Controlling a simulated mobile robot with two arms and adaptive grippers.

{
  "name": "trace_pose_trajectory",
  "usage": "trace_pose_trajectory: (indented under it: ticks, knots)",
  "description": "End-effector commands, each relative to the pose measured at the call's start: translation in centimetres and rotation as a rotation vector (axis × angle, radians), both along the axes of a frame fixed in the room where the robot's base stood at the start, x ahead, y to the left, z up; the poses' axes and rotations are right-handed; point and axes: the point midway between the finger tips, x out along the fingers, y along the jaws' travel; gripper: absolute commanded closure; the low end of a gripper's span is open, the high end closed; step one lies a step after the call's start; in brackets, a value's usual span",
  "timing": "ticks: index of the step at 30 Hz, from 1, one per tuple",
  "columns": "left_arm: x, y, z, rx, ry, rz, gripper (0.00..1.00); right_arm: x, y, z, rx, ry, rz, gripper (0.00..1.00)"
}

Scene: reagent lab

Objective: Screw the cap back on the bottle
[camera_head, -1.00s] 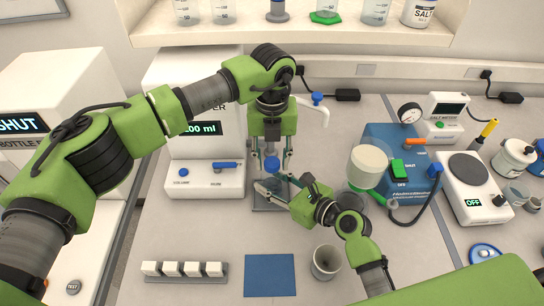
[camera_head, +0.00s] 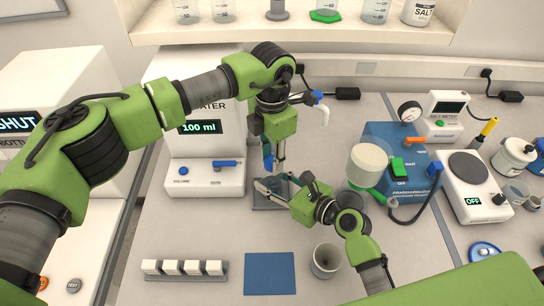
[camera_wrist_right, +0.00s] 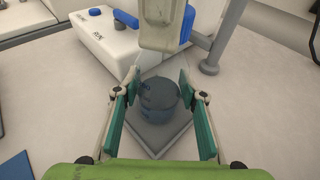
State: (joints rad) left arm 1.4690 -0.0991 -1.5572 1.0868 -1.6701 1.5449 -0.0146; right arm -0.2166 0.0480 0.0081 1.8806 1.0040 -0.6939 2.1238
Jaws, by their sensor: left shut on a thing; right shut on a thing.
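The bottle (camera_wrist_right: 158,98) is clear with a dark blue-grey lower part. It stands upright on a square grey plate (camera_wrist_right: 152,138) between the fingers of my right gripper (camera_wrist_right: 157,108), which is shut on it from the side. In the head view my right gripper (camera_head: 275,187) reaches in from the lower right. My left gripper (camera_head: 273,166) points down above the bottle, shut on the blue cap (camera_head: 267,162). In the right wrist view a pale left finger (camera_wrist_right: 158,22) covers the bottle's top. I cannot tell whether the cap touches the neck.
The water dispenser (camera_head: 205,178) stands close behind on the left. A grey cup (camera_head: 325,261), a blue mat (camera_head: 269,274) and a rack of white blocks (camera_head: 185,270) are in front.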

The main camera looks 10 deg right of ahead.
Motion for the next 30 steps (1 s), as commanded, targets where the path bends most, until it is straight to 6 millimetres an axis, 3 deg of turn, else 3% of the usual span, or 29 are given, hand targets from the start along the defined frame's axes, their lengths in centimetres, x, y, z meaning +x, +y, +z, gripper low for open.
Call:
trace_pose_trajectory:
  ticks: [2,3,5,18,23,30]
  knots:
    - [0.0,0.0,0.0,0.001,0.0,0.003,0.99,0.0,0.0,0.0,0.0,0.0,-0.001,1.0]
    - [0.0,0.0,0.0,0.001,0.0,0.003,0.71,0.0,0.0,0.0,0.0,0.0,-0.001,1.0]
    - [0.0,0.0,0.0,0.001,-0.001,0.004,0.56,0.0,0.0,0.0,0.0,0.0,-0.001,1.0]
    - [0.1,0.0,0.7,0.0,-0.002,0.006,0.54,0.0,0.0,0.0,0.0,0.0,-0.001,1.0]
    - [0.1,0.0,3.2,0.0,-0.004,0.005,0.54,0.0,0.0,0.0,0.0,0.0,-0.001,1.0]
    - [0.1,0.0,8.4,-0.001,-0.004,0.006,0.54,0.0,0.0,0.0,0.0,0.0,-0.001,1.0]
